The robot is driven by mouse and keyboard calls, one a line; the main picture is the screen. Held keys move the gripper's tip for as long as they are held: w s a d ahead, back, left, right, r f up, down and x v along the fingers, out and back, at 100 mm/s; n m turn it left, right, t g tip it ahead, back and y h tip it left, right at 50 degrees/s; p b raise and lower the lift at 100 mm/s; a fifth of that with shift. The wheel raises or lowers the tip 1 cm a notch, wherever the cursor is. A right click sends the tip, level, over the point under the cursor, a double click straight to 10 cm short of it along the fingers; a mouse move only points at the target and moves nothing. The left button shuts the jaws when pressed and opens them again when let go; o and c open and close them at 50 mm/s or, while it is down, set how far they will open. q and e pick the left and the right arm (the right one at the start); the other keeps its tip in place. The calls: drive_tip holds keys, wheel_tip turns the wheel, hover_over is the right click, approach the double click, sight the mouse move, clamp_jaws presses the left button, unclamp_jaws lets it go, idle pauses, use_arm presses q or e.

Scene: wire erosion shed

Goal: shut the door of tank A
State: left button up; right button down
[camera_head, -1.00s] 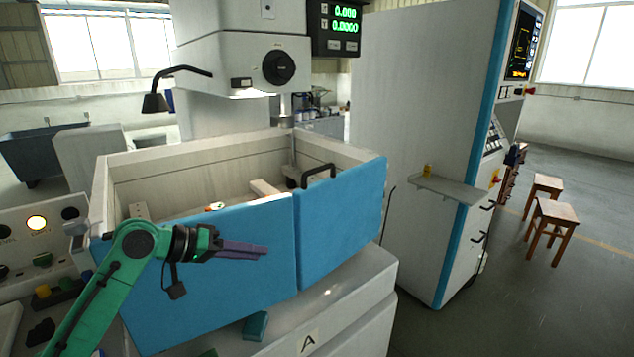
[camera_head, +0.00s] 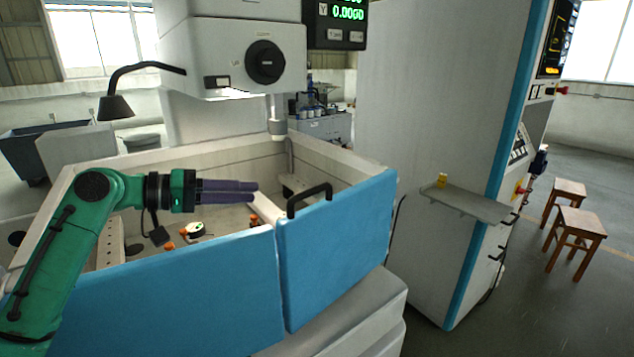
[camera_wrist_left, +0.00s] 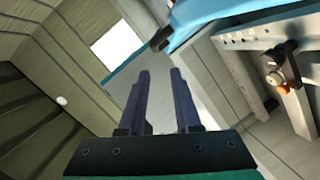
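Tank A's door is the blue right-hand front panel (camera_head: 338,245) with a black bar handle (camera_head: 309,197) on its top near its left end. It stands at an angle to the blue left front panel (camera_head: 185,305), with a thin dark seam between them; I cannot tell exactly how far ajar it is. My left gripper (camera_head: 257,191) points right, level with the handle and apart from it, appearing over the tank opening. In the left wrist view its two fingers (camera_wrist_left: 160,78) are parted with nothing between. Door blue (camera_wrist_left: 225,12) and the handle (camera_wrist_left: 161,40) show at the top there. My right gripper is out of view.
Inside the tank are a perforated rail (camera_head: 110,245) and small orange-tipped clamps (camera_head: 194,230). The machine head (camera_head: 235,58) hangs above. A tall cabinet (camera_head: 430,100) with a shelf (camera_head: 466,204) stands right of the tank. Stools (camera_head: 575,235) stand farther right on open floor.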

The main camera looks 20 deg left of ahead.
use_arm(q)
drive_tip(key=p, duration=0.4)
approach(308, 193)
drive_tip(key=x, duration=0.2)
drive_tip(key=p+x, duration=0.1)
drive_tip(key=x, duration=0.4)
drive_tip(key=w+p+x, duration=0.1)
drive_tip(key=x, duration=0.2)
drive_tip(key=shift+a+f+p, duration=0.1)
drive_tip(key=shift+a+p, duration=0.2)
drive_tip(key=shift+a, duration=0.05)
drive_tip(key=shift+d+f, duration=0.15)
drive_tip(key=shift+d, duration=0.1)
drive_tip(key=shift+s, duration=0.15)
drive_tip(key=shift+c, duration=0.4)
clamp_jaws()
drive_tip(key=shift+a, duration=0.1)
